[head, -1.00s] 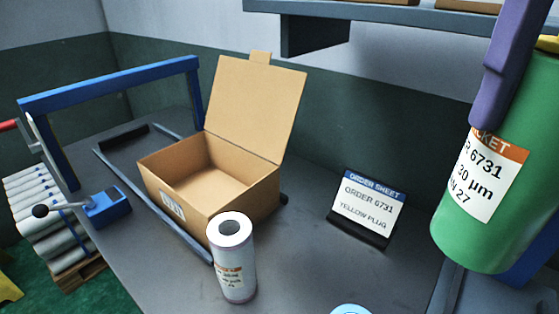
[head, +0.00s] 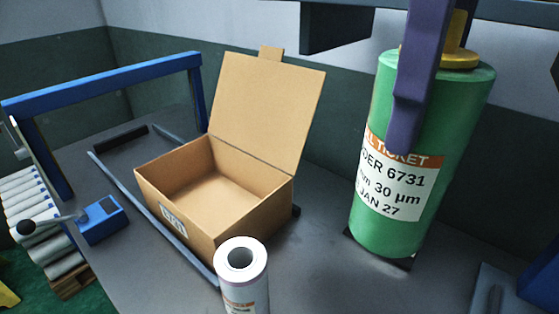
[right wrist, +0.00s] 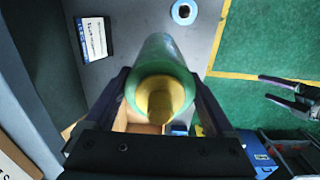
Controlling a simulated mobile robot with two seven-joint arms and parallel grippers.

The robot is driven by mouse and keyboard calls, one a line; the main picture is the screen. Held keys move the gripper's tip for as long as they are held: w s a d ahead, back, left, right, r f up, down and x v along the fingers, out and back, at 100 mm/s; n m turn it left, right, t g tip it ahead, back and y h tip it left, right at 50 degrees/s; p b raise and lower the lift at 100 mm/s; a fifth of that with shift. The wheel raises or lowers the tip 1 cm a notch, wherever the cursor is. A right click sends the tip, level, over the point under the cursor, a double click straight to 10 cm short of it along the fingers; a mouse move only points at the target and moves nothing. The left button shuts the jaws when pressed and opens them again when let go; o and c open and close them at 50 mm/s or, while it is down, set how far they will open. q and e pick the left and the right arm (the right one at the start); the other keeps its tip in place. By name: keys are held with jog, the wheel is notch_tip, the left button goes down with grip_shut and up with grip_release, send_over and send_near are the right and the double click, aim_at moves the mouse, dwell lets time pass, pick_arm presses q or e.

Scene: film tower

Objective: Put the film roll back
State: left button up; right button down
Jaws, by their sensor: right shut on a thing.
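The green film roll (head: 425,150) has a white and orange ticket reading order 6731. A yellow plug (head: 461,55) sits in its top end. My right gripper (head: 408,140) is shut on this roll near its upper part. The roll is nearly upright, slightly tilted, in front of the order sheet, which it almost hides. In the right wrist view, both fingers flank the green roll (right wrist: 164,62), with the yellow plug toward the camera. A dark two-pronged gripper, apparently my left (right wrist: 272,90), is open and empty at the right there. It is not in the head view.
An open cardboard box (head: 190,215) stands mid-table with its lid up. A white roll (head: 242,280) stands upright in front of it. The order sheet (right wrist: 94,38) and a blue-white ring (right wrist: 184,12) show in the wrist view. A shelf (head: 345,25) overhangs the back.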

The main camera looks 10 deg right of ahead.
jog(key=shift+a+f+n, duration=0.3)
jog(key=shift+f+n, duration=0.2)
jog(key=shift+n, duration=0.4)
jog(key=f+n, duration=0.1)
jog(key=n, duration=0.1)
jog(key=a+f+n+b, duration=0.1)
jog(key=n, duration=0.2)
jog(key=a+f+n+b, duration=0.1)
jog(key=n, duration=0.2)
jog(key=shift+s+a+f, duration=0.1)
jog(key=shift+s+f, duration=0.1)
jog(key=shift+s, duration=0.1)
jog(key=a+f+n+b, duration=0.1)
jog(key=f+n, duration=0.5)
jog(key=f, duration=0.6)
jog(key=s+a+f+n+b, duration=0.1)
jog(key=a+f+n+b, duration=0.1)
jog(key=f+n+b, duration=0.2)
jog(key=shift+a+f+n, duration=0.2)
jog(key=shift+f+n, duration=1.3)
jog(key=shift+f, duration=2.85)
